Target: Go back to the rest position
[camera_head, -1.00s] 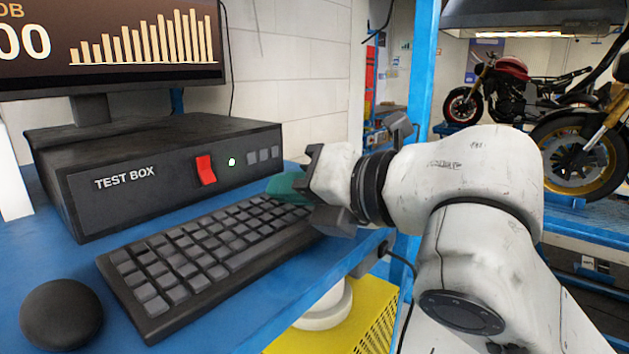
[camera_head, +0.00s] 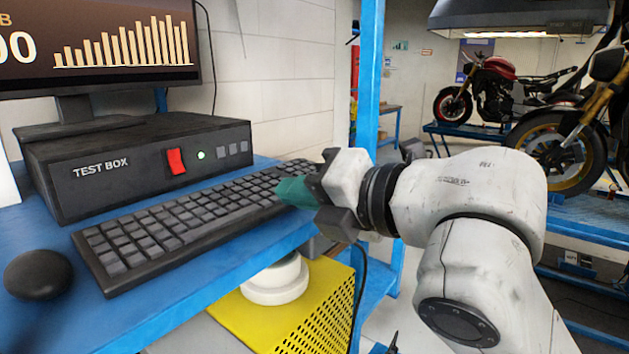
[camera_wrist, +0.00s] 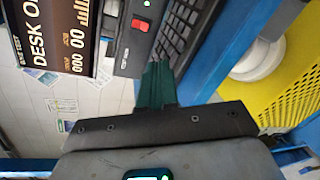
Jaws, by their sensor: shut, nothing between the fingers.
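My gripper (camera_head: 294,193) shows in the head view at the right end of the keyboard, in front of the desk's right edge. Its green fingers are together and hold nothing. The closed fingers also show in the wrist view (camera_wrist: 158,84), pointing toward the test box and keyboard. The black keyboard (camera_head: 180,222) lies on the blue desk (camera_head: 212,268). Behind it stands the black test box (camera_head: 120,178) with a red switch (camera_head: 175,161) and a lit green light (camera_head: 201,155).
A monitor (camera_head: 110,45) stands on the test box. A dark round mouse (camera_head: 38,274) is at the desk's left. A yellow perforated case (camera_head: 318,300) and a white round object (camera_head: 275,282) sit below the desk edge. A blue post (camera_head: 369,80) rises behind my gripper.

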